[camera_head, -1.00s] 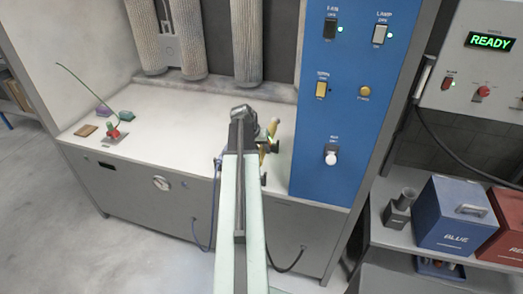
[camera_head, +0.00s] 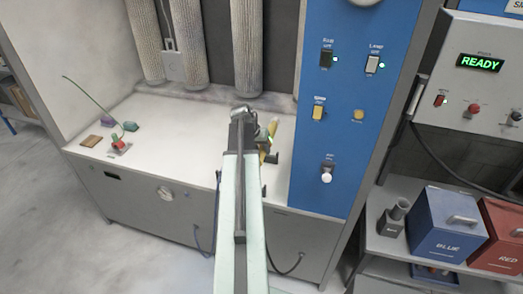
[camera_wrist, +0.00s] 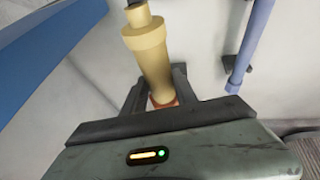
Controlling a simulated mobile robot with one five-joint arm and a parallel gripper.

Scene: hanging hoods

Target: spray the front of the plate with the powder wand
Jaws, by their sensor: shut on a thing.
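My gripper (camera_wrist: 152,90) is shut on a tan, stepped cylindrical piece, which looks like the powder wand (camera_wrist: 150,52). In the wrist view it stands up between the two dark fingers, its narrower end at the top. In the head view my gripper (camera_head: 268,150) is at the front right edge of the hood's white worktop, partly hidden by my arm. A bit of the yellow wand (camera_head: 270,132) shows there. I cannot make out the plate for certain in either view.
Ribbed filter tubes (camera_head: 187,42) hang at the back of the hood over the worktop (camera_head: 165,125). A blue switch panel (camera_head: 340,120) stands just right of my gripper. A red-and-green item (camera_head: 117,143) sits at the worktop's left. Blue (camera_head: 445,220) and red (camera_head: 502,232) boxes stand on a right-hand shelf.

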